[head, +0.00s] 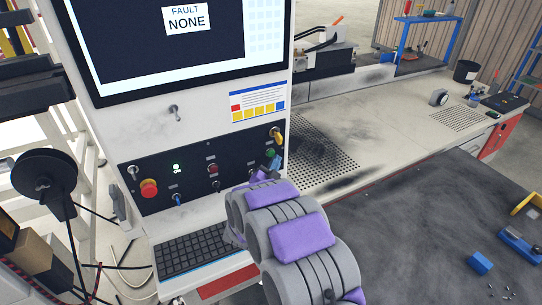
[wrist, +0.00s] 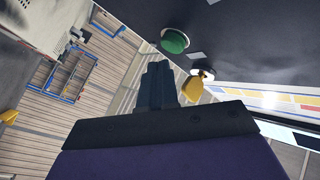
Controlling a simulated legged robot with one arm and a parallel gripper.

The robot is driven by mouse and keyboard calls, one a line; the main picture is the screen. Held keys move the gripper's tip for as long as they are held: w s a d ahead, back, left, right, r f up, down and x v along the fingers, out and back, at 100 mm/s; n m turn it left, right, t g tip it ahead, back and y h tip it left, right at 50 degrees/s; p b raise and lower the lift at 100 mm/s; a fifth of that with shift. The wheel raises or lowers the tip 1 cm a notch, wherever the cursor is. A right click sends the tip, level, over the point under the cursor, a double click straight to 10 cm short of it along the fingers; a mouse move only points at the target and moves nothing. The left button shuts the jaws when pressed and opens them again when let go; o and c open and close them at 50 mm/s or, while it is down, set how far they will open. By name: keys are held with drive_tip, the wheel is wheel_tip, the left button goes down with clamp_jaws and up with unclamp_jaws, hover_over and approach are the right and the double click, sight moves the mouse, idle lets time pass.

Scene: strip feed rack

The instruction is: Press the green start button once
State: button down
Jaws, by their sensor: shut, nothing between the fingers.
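The green start button (head: 270,153) is at the right end of the dark control panel (head: 219,184), below a yellow knob (head: 277,136). My gripper (head: 272,164) is just below the button, its dark fingers closed together with nothing between them. In the wrist view, the green button (wrist: 175,41) stands out from the panel just beyond the shut fingertips (wrist: 158,68). A small gap seems to show between tips and button. The yellow knob (wrist: 193,88) is close to the right side of the fingers.
A red emergency stop (head: 149,188), a lit green lamp (head: 176,167) and several switches share the panel. The screen (head: 185,20) above reads FAULT NONE. A keyboard (head: 194,249) juts out below. A workbench (head: 390,130) extends right.

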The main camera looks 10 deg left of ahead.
drive_tip(key=s+d, duration=0.1)
drive_tip(key=s+d+b, duration=0.1)
drive_tip(key=s, duration=0.2)
drive_tip(key=shift+s+d+b, duration=0.1)
drive_tip(key=shift+d+b, duration=0.2)
drive_tip(key=shift+d, duration=0.1)
idle(0.9)
drive_tip(key=s+d+r+n+g+y, duration=0.1)
drive_tip(key=s+d+n+g, duration=0.2)
drive_tip(key=s, duration=1.3)
drive_tip(key=s+d+r+n+g+y, duration=0.1)
drive_tip(key=s+d+n+g, duration=0.2)
drive_tip(key=s+d+g, duration=0.6)
drive_tip(key=s+d+r+n+g+y, duration=0.1)
drive_tip(key=s+d+n+g, duration=0.2)
drive_tip(key=s, duration=1.9)
drive_tip(key=d+g, duration=0.4)
drive_tip(key=g, duration=0.2)
drive_tip(key=shift+s+r+n+y, duration=0.3)
drive_tip(key=shift+r+y, duration=0.05)
drive_tip(key=shift+y, duration=0.05)
